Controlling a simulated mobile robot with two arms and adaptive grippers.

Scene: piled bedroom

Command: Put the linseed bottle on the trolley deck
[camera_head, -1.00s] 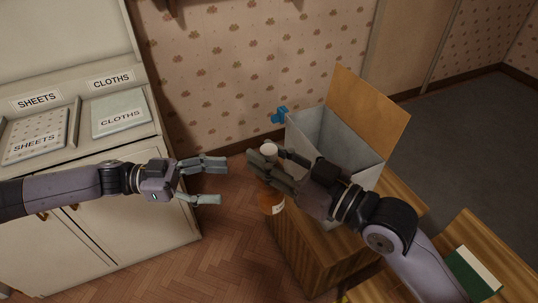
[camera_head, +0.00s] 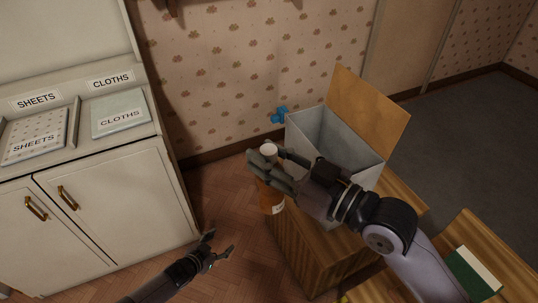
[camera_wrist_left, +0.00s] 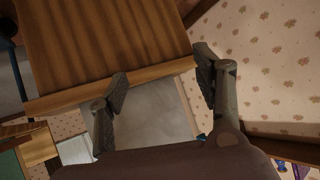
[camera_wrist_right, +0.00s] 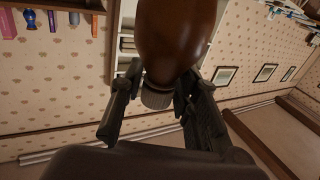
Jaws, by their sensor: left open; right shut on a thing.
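The linseed bottle is brown with a pale cap; in the head view its body (camera_head: 268,198) hangs below my right gripper (camera_head: 272,168). My right gripper is shut on it around the neck, just left of the grey open box. In the right wrist view the brown bottle (camera_wrist_right: 176,35) fills the top middle between the fingers (camera_wrist_right: 155,100). My left gripper (camera_head: 220,247) is open and empty, low in the head view, left of the wooden cabinet. It also shows open in the left wrist view (camera_wrist_left: 162,85). I cannot make out a trolley deck for certain.
A grey box (camera_head: 308,133) with a raised brown flap stands on a wooden cabinet (camera_head: 300,248). A blue object (camera_head: 280,115) is behind it. A white cupboard (camera_head: 120,215) with labelled cloths stands at left. A green book (camera_head: 470,275) lies at lower right. Floor between is clear.

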